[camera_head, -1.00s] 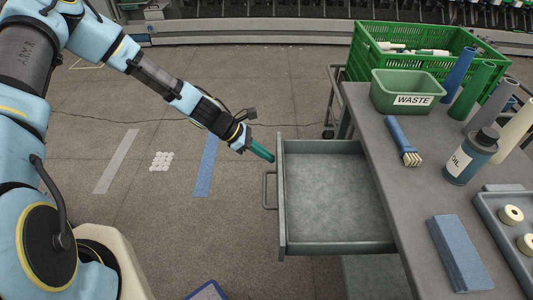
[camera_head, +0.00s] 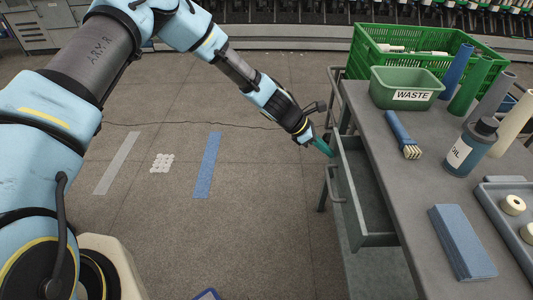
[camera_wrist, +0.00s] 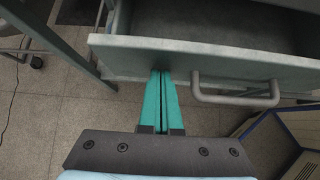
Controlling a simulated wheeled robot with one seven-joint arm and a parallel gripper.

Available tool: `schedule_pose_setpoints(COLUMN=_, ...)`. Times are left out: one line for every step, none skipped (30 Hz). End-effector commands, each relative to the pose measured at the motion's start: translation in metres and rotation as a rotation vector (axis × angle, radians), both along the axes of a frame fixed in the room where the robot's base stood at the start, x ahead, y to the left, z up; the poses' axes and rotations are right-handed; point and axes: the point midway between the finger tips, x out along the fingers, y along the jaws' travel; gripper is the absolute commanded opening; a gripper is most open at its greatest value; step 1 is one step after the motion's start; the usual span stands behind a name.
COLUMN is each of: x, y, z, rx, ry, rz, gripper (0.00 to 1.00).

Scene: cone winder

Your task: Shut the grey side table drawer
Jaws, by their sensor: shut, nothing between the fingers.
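The grey drawer (camera_head: 366,190) of the side table (camera_head: 415,187) is partly open and looks empty. Its front panel with a bar handle (camera_head: 334,186) faces left in the head view. In the wrist view the drawer front (camera_wrist: 215,62) spans the upper part, with the handle (camera_wrist: 236,92) right of my fingers. My gripper (camera_head: 324,148) is shut and empty, its teal fingers side by side. In the wrist view the fingertips (camera_wrist: 162,74) meet the lower part of the drawer front, beside the handle and not around it. Whether they press on it I cannot tell.
On the tabletop are a green waste bin (camera_head: 406,89), an oil bottle (camera_head: 471,147), a brush (camera_head: 403,134), blue cloths (camera_head: 461,242) and a tray (camera_head: 497,215). A green crate (camera_head: 373,45) stands behind.

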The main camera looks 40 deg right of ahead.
Motion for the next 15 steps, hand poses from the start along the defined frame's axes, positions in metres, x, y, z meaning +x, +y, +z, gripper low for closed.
schedule_pose_setpoints(x=-0.010, y=-0.011, z=-0.001, rx=-0.002, ry=-0.003, rz=-0.005, gripper=0.00)
schedule_pose_setpoints(x=-0.015, y=-0.016, z=-0.001, rx=-0.002, ry=-0.002, rz=-0.004, gripper=0.00)
schedule_pose_setpoints(x=-0.020, y=-0.023, z=-0.001, rx=-0.002, ry=-0.002, rz=-0.004, gripper=0.00)
schedule_pose_setpoints(x=-0.023, y=-0.028, z=-0.001, rx=-0.002, ry=-0.002, rz=-0.004, gripper=0.00)
schedule_pose_setpoints(x=-0.028, y=-0.032, z=-0.001, rx=-0.001, ry=-0.002, rz=-0.005, gripper=0.00)
schedule_pose_setpoints(x=-0.031, y=-0.037, z=0.000, rx=-0.002, ry=0.000, rz=-0.003, gripper=0.00)
schedule_pose_setpoints(x=-0.034, y=-0.041, z=0.000, rx=-0.001, ry=-0.001, rz=-0.003, gripper=0.00)
schedule_pose_setpoints(x=-0.037, y=-0.044, z=0.000, rx=0.000, ry=-0.001, rz=-0.002, gripper=0.00)
schedule_pose_setpoints(x=-0.039, y=-0.048, z=0.000, rx=-0.001, ry=-0.002, rz=-0.002, gripper=0.00)
schedule_pose_setpoints(x=-0.041, y=-0.050, z=0.000, rx=-0.001, ry=-0.002, rz=-0.002, gripper=0.00)
schedule_pose_setpoints(x=-0.042, y=-0.052, z=0.000, rx=0.000, ry=-0.002, rz=-0.001, gripper=0.00)
schedule_pose_setpoints(x=-0.044, y=-0.054, z=0.000, rx=0.000, ry=-0.001, rz=-0.001, gripper=0.00)
schedule_pose_setpoints(x=-0.045, y=-0.055, z=0.000, rx=0.000, ry=-0.001, rz=-0.001, gripper=0.00)
schedule_pose_setpoints(x=-0.046, y=-0.056, z=0.000, rx=0.000, ry=0.000, rz=0.000, gripper=0.00)
schedule_pose_setpoints(x=-0.047, y=-0.058, z=0.000, rx=0.000, ry=0.000, rz=0.000, gripper=0.00)
